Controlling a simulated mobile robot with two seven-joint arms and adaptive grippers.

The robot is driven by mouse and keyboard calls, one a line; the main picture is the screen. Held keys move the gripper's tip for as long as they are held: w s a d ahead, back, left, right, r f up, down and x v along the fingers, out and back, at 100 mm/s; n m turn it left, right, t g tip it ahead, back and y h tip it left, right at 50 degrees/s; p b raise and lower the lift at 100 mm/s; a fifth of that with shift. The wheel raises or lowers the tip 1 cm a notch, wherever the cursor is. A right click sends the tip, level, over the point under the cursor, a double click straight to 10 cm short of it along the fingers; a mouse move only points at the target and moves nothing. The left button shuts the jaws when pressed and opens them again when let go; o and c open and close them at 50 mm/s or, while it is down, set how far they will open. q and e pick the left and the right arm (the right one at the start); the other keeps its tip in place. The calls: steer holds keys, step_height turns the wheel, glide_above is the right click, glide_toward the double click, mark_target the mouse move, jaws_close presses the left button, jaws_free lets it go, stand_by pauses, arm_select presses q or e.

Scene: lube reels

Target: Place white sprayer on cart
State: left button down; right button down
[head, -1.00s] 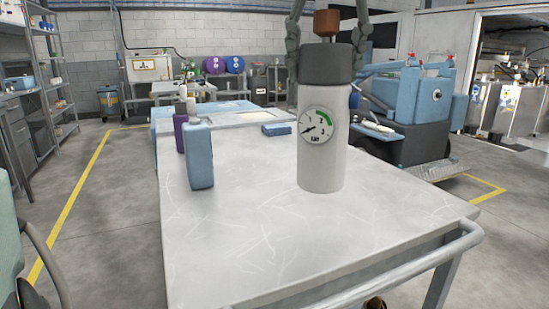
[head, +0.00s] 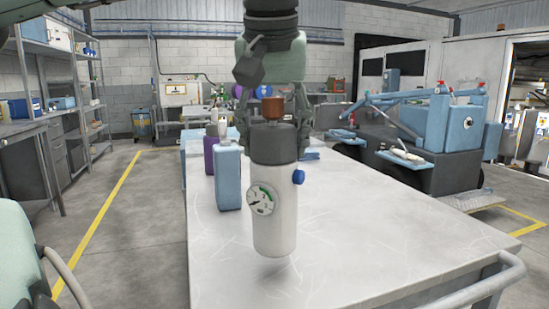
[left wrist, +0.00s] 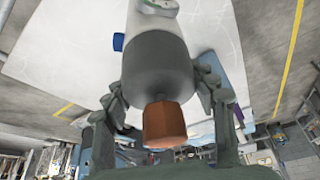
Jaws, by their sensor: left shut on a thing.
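The white sprayer (head: 273,205) is a white cylinder with a dark grey cap, a brown top knob, a dial gauge and a blue side knob. It is held slightly tilted over the near part of the cart (head: 370,235), a pale flat top with a tubular handle. A faint shadow lies under its base; a small gap seems to remain, though contact is hard to judge. My left gripper (head: 272,122) is shut on its grey cap from above. The left wrist view shows the fingers on either side of the sprayer (left wrist: 158,65). My right gripper is not in view.
A light blue container (head: 229,178) stands on the cart just left of the sprayer, with a purple bottle (head: 209,155) behind it. The cart top is clear to the right and front. A blue machine (head: 425,135) stands beyond the cart at right.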

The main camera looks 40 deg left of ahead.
arm_select(q)
step_height(320, 180, down, 2)
steer(key=shift+f, duration=0.35)
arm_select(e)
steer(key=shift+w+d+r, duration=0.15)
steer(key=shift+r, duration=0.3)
arm_select(q)
steer(key=shift+f, duration=0.1)
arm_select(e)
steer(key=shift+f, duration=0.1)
arm_select(q)
steer(key=c, duration=0.5)
jaws_free()
steer(key=shift+c, duration=0.2)
